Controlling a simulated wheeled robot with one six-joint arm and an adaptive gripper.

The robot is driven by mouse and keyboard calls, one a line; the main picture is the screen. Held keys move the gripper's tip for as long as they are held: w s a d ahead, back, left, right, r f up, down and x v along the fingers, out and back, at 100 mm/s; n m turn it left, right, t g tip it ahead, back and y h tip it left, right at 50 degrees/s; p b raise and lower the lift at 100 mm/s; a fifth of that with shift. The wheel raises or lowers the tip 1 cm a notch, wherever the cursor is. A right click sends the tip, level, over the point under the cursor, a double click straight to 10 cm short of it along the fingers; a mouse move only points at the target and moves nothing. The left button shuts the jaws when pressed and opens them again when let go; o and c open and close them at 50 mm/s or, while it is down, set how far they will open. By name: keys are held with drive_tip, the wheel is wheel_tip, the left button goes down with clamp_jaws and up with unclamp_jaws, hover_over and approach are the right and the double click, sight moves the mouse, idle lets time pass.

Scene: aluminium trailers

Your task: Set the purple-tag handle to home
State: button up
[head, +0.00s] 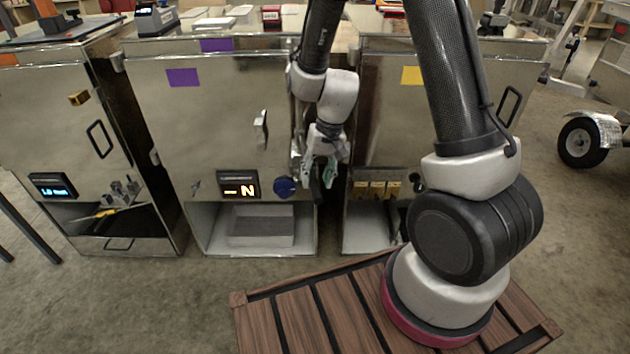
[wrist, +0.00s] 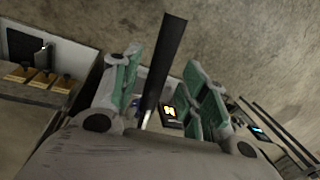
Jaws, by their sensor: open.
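The purple-tag cabinet (head: 215,125) stands in the middle, with a purple tag (head: 183,77) on its door. A small silver handle (head: 260,130) is upright on that door. Below it are a lit display (head: 239,185) reading N and a blue knob (head: 285,187). My gripper (head: 320,178) hangs in front of the cabinet's right edge, right of the knob. In the wrist view my gripper (wrist: 168,88) is open, its green-padded fingers apart. A black bar with a silver shaft (wrist: 163,65) shows between them. I cannot tell whether they touch it.
A cabinet (head: 75,110) with a cyan display stands left. A yellow-tag cabinet (head: 385,125) stands right, partly behind my arm. A grey block (head: 262,227) lies in the middle cabinet's open lower bay. The concrete floor (head: 130,300) at front left is clear.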

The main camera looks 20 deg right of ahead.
drive_tip(key=shift+a+f, duration=0.25)
drive_tip(key=shift+f, duration=0.85)
clamp_jaws()
drive_tip(key=shift+a, duration=0.1)
